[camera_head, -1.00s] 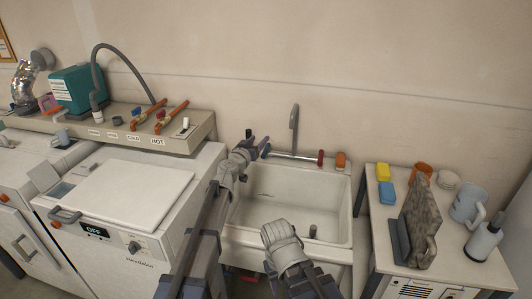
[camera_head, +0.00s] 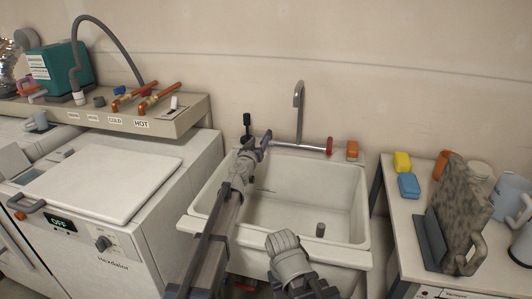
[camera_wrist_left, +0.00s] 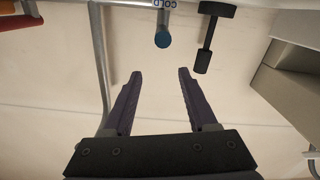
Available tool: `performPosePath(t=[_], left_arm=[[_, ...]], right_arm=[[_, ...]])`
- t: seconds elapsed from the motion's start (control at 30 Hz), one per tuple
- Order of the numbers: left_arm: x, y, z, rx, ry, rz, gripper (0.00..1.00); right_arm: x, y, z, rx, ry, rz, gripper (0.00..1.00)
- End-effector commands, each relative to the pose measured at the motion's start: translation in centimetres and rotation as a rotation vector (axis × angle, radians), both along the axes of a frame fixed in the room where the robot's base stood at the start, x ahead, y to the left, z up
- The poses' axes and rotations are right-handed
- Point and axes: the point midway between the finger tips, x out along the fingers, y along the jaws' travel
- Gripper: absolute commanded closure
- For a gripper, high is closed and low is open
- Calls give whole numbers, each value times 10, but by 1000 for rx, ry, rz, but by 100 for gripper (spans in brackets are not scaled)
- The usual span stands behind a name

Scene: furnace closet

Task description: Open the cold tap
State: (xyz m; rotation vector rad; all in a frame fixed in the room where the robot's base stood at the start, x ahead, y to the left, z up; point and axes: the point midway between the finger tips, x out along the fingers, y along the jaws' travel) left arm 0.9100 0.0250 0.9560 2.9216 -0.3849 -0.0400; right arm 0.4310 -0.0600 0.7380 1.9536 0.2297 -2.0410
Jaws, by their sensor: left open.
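The cold tap (camera_wrist_left: 163,40) has a rounded blue end and shows in the left wrist view, just beyond my fingertips. A COLD label (camera_wrist_left: 165,3) sits upside down above it there. In the head view my left gripper hides it. My left gripper (camera_head: 264,143) is at the back left of the sink; in the left wrist view its two fingers (camera_wrist_left: 159,74) are apart with nothing between them. The tap's blue end lies ahead of the gap, not between the fingers. The spout (camera_head: 299,105) and the red-handled tap (camera_head: 329,146) are to the right. My right gripper is not visible.
A black upright fitting (camera_head: 247,124) stands close left of my left gripper. The white sink (camera_head: 364,205) is below. An orange block (camera_head: 352,149) lies on its back ledge. The washer (camera_head: 120,185) flanks it left, a cluttered side table (camera_head: 394,225) right.

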Motion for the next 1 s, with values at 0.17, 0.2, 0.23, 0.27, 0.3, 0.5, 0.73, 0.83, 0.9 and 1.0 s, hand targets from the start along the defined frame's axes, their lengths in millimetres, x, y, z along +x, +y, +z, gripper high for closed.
performPosePath(t=[0.17, 0.2, 0.23, 0.27, 0.3, 0.5, 0.73, 0.83, 0.9, 1.0], left_arm=[[0, 0, -36, 0, 0, 1, 42], [0, 0, -38, 0, 0, 1, 42], [0, 0, -39, 0, 0, 1, 42], [0, 0, -40, 0, 0, 0, 42], [0, 0, -40, 0, 0, 0, 42], [1, 0, -39, 0, 0, 0, 42], [18, -4, -39, 0, 0, 0, 42], [32, -8, -39, 0, 0, 0, 42], [42, -11, -39, 0, 0, 1, 42], [58, -15, -39, 0, 0, 1, 42]], right_arm=[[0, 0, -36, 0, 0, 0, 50], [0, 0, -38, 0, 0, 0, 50], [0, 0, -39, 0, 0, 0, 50], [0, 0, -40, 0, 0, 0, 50], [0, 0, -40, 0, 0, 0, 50], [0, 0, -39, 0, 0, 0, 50], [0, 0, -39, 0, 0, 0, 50], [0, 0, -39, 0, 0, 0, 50], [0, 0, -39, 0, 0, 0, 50], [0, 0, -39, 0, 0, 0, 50]])
